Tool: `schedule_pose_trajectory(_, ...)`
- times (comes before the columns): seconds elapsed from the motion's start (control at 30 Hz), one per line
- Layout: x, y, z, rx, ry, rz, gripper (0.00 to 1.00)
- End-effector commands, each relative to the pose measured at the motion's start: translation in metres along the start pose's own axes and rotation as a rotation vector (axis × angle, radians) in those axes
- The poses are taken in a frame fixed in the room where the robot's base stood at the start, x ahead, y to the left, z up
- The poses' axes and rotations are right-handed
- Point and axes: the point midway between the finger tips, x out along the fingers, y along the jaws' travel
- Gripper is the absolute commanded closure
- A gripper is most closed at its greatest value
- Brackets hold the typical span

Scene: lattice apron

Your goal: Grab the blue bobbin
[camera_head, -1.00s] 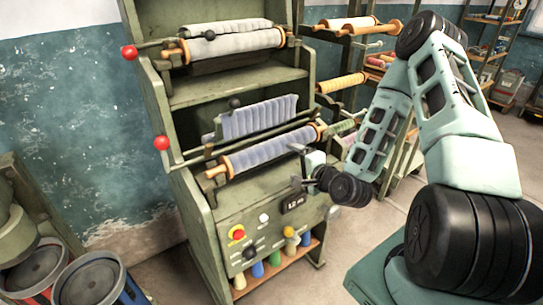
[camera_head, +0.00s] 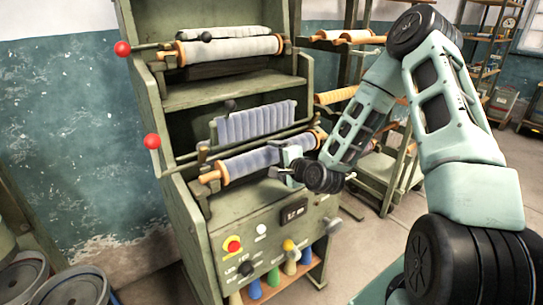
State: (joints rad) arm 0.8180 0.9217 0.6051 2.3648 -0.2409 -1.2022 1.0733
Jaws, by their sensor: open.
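A blue-wrapped roll (camera_head: 247,163) with wooden ends lies across the lower front of the green machine (camera_head: 205,220). Small cone-shaped bobbins stand on the low shelf under the control panel; blue ones (camera_head: 273,276) are among them. I cannot tell which of these the task means. My gripper (camera_head: 281,164) is open at the right part of the blue roll, in front of it, and covers some of it. I cannot tell whether it touches the roll.
A pleated blue cloth (camera_head: 255,122) hangs above the roll. A pale roll (camera_head: 230,49) sits higher. Red-knobbed levers (camera_head: 152,142) stick out left. The control panel (camera_head: 270,240) lies below my gripper. Racks stand at right; drums (camera_head: 75,292) at lower left.

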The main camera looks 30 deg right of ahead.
Motion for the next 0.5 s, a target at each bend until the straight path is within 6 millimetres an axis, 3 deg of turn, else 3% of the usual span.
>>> schedule_pose_trajectory(0.33, 0.042, -0.004, 0.0, 0.0, -0.001, -0.001, 0.17)
schedule_pose_trajectory(0.5, 0.053, -0.003, -0.001, -0.001, -0.001, 0.001, 0.17)
